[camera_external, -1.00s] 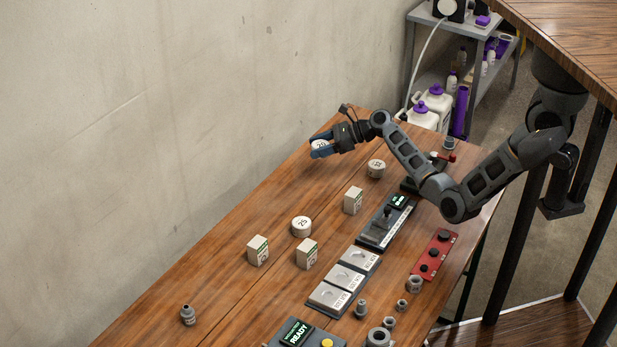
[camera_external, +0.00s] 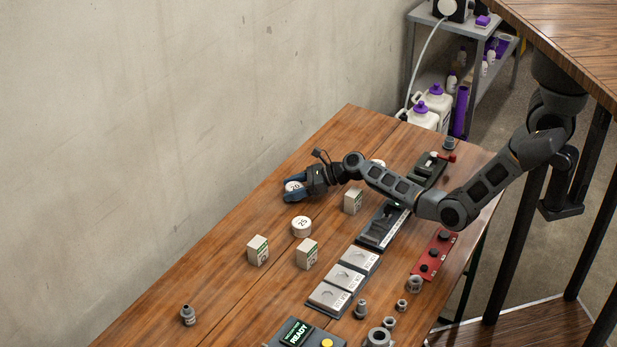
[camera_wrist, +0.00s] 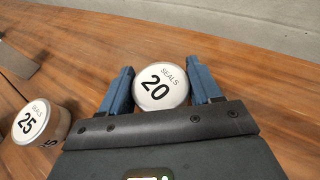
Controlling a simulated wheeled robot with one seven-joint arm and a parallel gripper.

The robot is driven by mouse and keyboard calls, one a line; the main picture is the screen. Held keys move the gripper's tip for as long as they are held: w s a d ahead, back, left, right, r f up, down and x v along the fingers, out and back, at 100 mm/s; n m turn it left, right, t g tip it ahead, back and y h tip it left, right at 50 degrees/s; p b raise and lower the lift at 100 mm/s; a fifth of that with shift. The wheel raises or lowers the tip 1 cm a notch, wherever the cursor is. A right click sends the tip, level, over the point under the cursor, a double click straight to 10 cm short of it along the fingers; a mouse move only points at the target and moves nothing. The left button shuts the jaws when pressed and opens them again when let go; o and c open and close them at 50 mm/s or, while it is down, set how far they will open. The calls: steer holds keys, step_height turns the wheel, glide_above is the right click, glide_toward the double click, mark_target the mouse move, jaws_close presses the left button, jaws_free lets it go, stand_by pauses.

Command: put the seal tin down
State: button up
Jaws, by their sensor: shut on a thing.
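My gripper (camera_external: 294,190) is shut on a round white seal tin (camera_external: 294,186) marked 20, near the far-left edge of the wooden table. In the wrist view the tin (camera_wrist: 161,86), with SEALS 20 on its lid, sits between the two blue fingers of the gripper (camera_wrist: 161,88). I cannot tell whether the tin touches the table or hangs just above it. A second seal tin (camera_external: 301,226), marked 25, stands upright on the table close by; it also shows at the left of the wrist view (camera_wrist: 32,122).
White boxes (camera_external: 258,250) stand nearer the camera, and one (camera_external: 353,201) is right of my gripper. Another tin (camera_external: 378,164) is partly hidden behind my arm. A row of grey trays (camera_external: 328,298) lies to the right.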

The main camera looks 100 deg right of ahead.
steer(key=shift+f, duration=0.2)
steer(key=shift+f, duration=0.1)
steer(key=o, duration=1.1)
steer(key=shift+c, duration=0.2)
steer(key=shift+r, duration=0.2)
steer(key=p+v, duration=0.1)
steer(key=v, duration=1.1)
